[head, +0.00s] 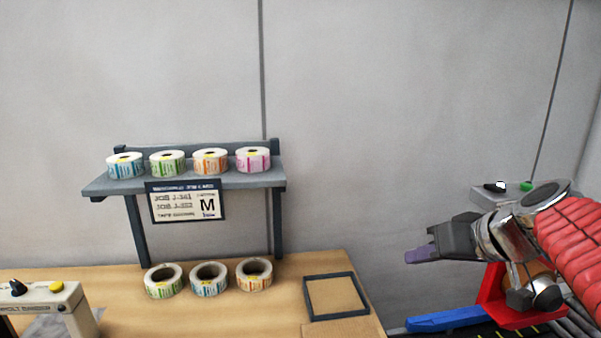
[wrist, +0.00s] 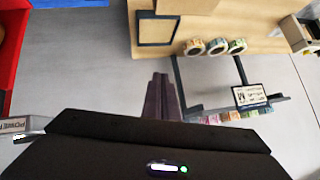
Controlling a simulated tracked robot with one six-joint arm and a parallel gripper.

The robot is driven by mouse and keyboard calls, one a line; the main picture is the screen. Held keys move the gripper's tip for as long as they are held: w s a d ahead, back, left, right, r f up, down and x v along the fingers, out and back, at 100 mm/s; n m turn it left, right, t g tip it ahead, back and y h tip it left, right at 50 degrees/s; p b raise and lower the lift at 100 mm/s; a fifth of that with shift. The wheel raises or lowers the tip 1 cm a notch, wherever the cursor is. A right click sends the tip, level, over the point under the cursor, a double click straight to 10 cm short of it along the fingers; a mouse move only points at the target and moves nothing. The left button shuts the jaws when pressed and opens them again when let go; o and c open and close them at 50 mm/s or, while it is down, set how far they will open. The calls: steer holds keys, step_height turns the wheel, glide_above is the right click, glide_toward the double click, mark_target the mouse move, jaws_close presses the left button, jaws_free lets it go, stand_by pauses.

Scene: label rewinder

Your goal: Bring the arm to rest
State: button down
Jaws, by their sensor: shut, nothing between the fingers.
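My gripper (head: 421,256) is at the right of the head view, held out to the left in front of the bare grey wall. Its purple fingers are closed together with nothing between them. In the wrist view the closed fingers (wrist: 160,98) show at the middle, with floor or wall grey around them. My arm comes in from the right edge of the head view, with a red ribbed sleeve. The gripper is apart from the bench and the shelf.
A wooden bench (head: 225,315) holds several label rolls (head: 209,278) and a dark-framed square (head: 336,297). A shelf (head: 190,181) above carries more rolls and a job card (head: 186,203). A grey box with a green button (head: 526,186) is behind my arm. Blue (head: 445,319) and red parts lie below it.

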steer(key=s+a+f+g+h, duration=0.1)
steer(key=s+a+f+h, duration=0.1)
steer(key=s+f, duration=0.4)
steer(key=s+a+f+m+g+h, duration=0.1)
steer(key=s+a+f+g+h, duration=0.1)
steer(key=s+a+f, duration=0.2)
steer(key=s+f, duration=0.3)
steer(key=s, duration=0.4)
steer(key=shift+s+a, duration=0.2)
steer(key=shift+s, duration=0.15)
